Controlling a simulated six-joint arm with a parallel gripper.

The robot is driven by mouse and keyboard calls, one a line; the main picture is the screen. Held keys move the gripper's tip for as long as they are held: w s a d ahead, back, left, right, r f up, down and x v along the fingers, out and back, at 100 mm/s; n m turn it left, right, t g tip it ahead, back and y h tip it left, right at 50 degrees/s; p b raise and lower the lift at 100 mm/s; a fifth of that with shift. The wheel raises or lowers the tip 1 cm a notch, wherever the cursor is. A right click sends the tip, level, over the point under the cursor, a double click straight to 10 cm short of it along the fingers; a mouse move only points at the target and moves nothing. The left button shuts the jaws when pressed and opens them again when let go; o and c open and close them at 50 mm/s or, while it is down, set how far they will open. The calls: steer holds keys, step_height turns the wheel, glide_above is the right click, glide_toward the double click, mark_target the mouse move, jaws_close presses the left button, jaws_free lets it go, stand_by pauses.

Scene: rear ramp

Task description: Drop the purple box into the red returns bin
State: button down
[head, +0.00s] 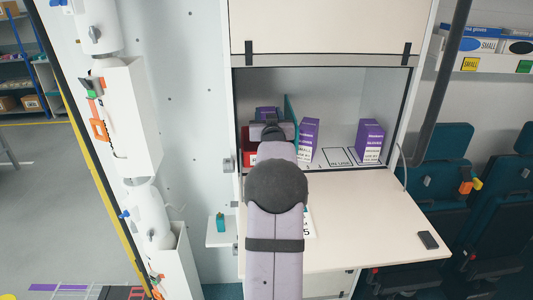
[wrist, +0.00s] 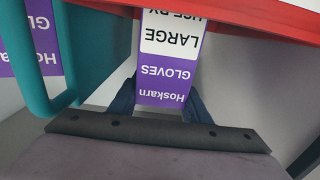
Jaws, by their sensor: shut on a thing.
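The purple box (wrist: 165,85), with a white "LARGE" label and "Hoskarn GLOVES" lettering, is between the dark fingers of my gripper (wrist: 158,100) in the wrist view. My gripper (head: 270,130) is shut on it, inside the cabinet. In the head view the box's purple top (head: 267,112) shows just beyond my gripper; my arm hides the rest. The red returns bin (head: 249,147) is at the cabinet's left, partly hidden by my arm. Its red rim (wrist: 250,17) crosses the top of the wrist view, and the box's far end overlaps it. I cannot tell whether they touch.
A teal divider (head: 291,110) stands right of my gripper; a teal loop (wrist: 37,95) is close at left in the wrist view. Two other purple-and-white boxes stand to the right, one nearer (head: 308,139) and one farther right (head: 370,140). The worktop (head: 365,220) is mostly clear.

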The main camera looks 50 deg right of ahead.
steer(key=shift+f, duration=0.75)
steer(key=c, duration=0.9)
jaws_free()
steer(key=shift+f, duration=0.1)
steer(key=shift+s+b, duration=0.1)
steer(key=shift+b, duration=0.25)
steer(key=b+v, duration=0.4)
steer(key=v, duration=0.3)
steer(key=shift+a, duration=0.15)
